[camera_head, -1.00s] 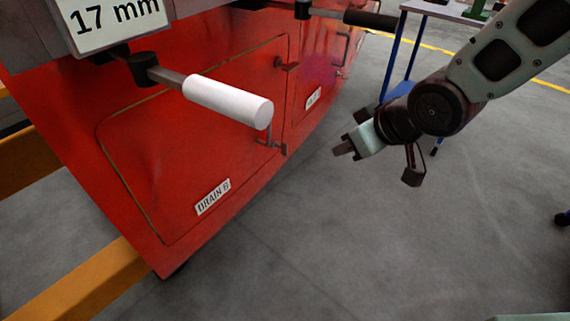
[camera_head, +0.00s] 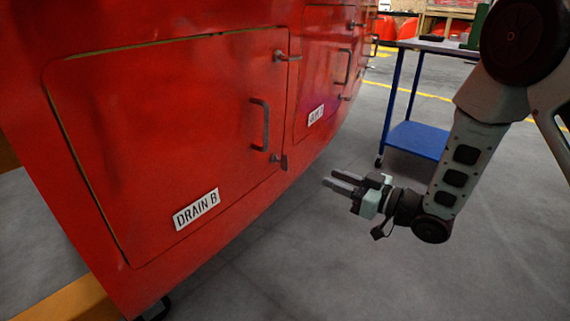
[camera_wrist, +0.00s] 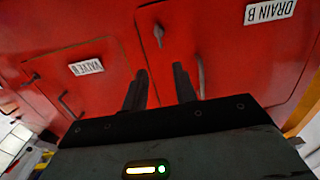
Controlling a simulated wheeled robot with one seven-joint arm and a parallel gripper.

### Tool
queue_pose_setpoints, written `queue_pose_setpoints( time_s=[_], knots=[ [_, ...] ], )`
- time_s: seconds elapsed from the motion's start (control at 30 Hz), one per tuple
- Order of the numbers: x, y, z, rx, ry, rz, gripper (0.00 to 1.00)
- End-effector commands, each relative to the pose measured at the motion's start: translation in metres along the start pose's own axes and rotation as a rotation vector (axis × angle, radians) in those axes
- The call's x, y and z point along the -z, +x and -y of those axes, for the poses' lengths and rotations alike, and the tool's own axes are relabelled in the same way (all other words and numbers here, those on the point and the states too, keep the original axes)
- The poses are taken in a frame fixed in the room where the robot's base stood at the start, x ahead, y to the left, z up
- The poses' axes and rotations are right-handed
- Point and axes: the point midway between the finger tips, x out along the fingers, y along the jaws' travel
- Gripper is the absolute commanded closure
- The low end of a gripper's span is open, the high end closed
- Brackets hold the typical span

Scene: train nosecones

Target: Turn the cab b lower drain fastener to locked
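The red drain door (camera_head: 160,130) bears a DRAIN B label (camera_head: 197,209). Its lower fastener (camera_head: 279,159) sits at the door's lower right edge, below the door handle (camera_head: 262,125). In the wrist view, which is upside down, the lower fastener (camera_wrist: 159,34) is a small grey lever lying roughly upright in the picture, beyond the fingertips. My gripper (camera_head: 332,180) is right of and a little below the fastener in the head view, apart from the red body. The wrist view shows its two fingers (camera_wrist: 160,86) spread with nothing between them.
The upper drain fastener (camera_head: 287,57) lies crosswise at the door's right edge. A neighbouring door (camera_head: 325,70) has its own handle and fasteners; the wrist view shows its VALVE label (camera_wrist: 87,67). A blue-legged table (camera_head: 415,139) stands behind my arm. Grey floor is clear below.

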Motion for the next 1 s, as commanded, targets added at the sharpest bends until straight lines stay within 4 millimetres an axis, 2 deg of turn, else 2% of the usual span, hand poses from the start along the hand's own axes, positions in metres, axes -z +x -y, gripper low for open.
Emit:
queue_pose_setpoints(
  time_s=[0.4,0.6,0.8,1.0],
  knots=[
    [-0.001,0.088,0.001,0.002,-0.002,-0.001,0.72],
    [-0.001,0.125,0.001,0.001,-0.001,-0.001,0.72],
    [-0.001,0.147,0.001,0.000,-0.001,0.000,0.72],
    [0.000,0.152,0.000,-0.002,0.001,0.000,0.72]
  ],
)
